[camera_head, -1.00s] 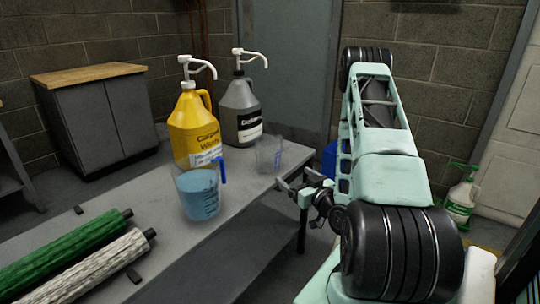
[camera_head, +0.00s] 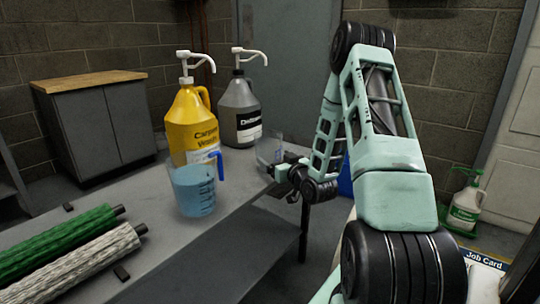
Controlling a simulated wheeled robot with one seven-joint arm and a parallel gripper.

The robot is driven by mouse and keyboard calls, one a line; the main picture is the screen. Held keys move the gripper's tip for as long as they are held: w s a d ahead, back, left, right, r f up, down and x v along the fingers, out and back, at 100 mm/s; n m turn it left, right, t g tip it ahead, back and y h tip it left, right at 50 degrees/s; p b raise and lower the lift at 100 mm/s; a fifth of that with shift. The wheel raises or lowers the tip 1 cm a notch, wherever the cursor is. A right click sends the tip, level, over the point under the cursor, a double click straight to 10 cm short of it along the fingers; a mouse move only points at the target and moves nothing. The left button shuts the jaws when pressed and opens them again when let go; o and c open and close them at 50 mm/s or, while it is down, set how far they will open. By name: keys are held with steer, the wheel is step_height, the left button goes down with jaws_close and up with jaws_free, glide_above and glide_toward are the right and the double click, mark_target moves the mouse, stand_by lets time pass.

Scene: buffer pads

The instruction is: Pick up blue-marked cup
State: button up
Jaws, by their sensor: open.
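A small clear cup (camera_head: 266,149) with faint bluish marks stands upright at the right end of the grey bench (camera_head: 245,190). A larger blue-tinted measuring jug (camera_head: 190,192) with a blue handle and dark graduations stands to its left, nearer me. My gripper (camera_head: 273,168) is open at the clear cup, reaching in from the right. It hides the cup's lower right part. I cannot tell whether the fingers are around the cup or just in front of it, or whether they touch it.
A yellow pump jug (camera_head: 192,125) and a grey pump jug (camera_head: 240,112) stand close behind the cups. Green (camera_head: 60,245) and white (camera_head: 75,265) rollers lie at the bench's left.

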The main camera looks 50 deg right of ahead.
steer(key=x, duration=0.2)
steer(key=b+x, duration=0.1)
steer(key=x, duration=0.1)
steer(key=shift+w+a+f, duration=0.15)
steer(key=shift+w+f, duration=0.05)
steer(key=shift+f, duration=0.05)
steer(key=shift+w, duration=0.5)
steer(key=shift+r, duration=0.1)
steer(key=c, duration=0.8)
steer(key=shift+o, duration=0.2)
step_height(320, 180, up, 10)
steer(key=p, duration=0.3)
steer(key=shift+s, duration=0.1)
